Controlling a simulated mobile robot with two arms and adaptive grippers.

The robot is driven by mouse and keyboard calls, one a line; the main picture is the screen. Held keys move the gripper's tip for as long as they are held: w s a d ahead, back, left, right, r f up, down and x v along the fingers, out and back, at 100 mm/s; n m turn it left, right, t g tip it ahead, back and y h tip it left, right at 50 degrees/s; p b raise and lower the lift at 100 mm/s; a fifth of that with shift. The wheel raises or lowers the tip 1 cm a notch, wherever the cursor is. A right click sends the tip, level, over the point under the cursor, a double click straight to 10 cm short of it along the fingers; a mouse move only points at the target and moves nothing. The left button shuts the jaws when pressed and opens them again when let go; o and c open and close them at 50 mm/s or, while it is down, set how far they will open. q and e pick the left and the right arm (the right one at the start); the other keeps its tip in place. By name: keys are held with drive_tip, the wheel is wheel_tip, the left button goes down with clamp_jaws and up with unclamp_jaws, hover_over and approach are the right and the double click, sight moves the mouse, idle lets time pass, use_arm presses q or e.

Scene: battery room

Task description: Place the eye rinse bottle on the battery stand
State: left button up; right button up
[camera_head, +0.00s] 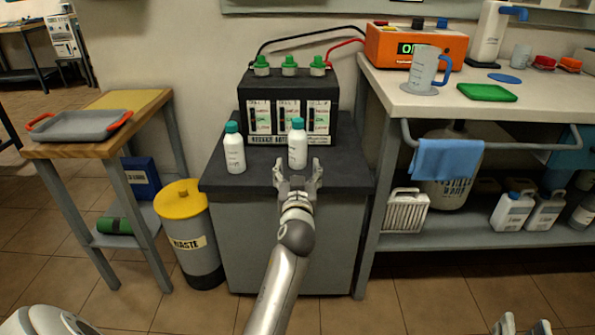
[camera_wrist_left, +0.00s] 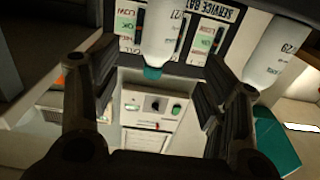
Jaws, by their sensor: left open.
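Two white bottles with teal caps stand upright on the dark top of the battery stand (camera_head: 338,175): a left bottle (camera_head: 235,155) and a right bottle (camera_head: 298,150). Their labels are too small to tell which is the eye rinse bottle. My left gripper (camera_head: 297,174) is open just in front of the right bottle. In the left wrist view, which is upside down, one bottle (camera_wrist_left: 162,35) lies ahead between the open fingers (camera_wrist_left: 158,105), with nothing gripped. Another bottle (camera_wrist_left: 277,48) is at the right. My right gripper (camera_head: 522,326) shows only its separated fingertips at the bottom edge.
A black battery (camera_head: 318,140) with green caps stands behind the bottles. At left are a wooden table (camera_head: 60,150) with a grey tray (camera_head: 82,126) and a yellow-lidded waste bin (camera_head: 183,205).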

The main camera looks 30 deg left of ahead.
use_arm(q)
drive_tip(key=s+d+m+t+h, duration=0.2)
drive_tip(key=s+d+m+h, duration=0.7)
drive_tip(key=s+d+h, duration=0.5)
drive_tip(key=s+d, duration=0.5)
drive_tip(key=d, duration=0.4)
drive_tip(key=shift+d+f, duration=0.15)
drive_tip(key=shift+f, duration=0.15)
drive_tip(key=shift+s+t, duration=0.1)
drive_tip(key=shift+t, duration=0.2)
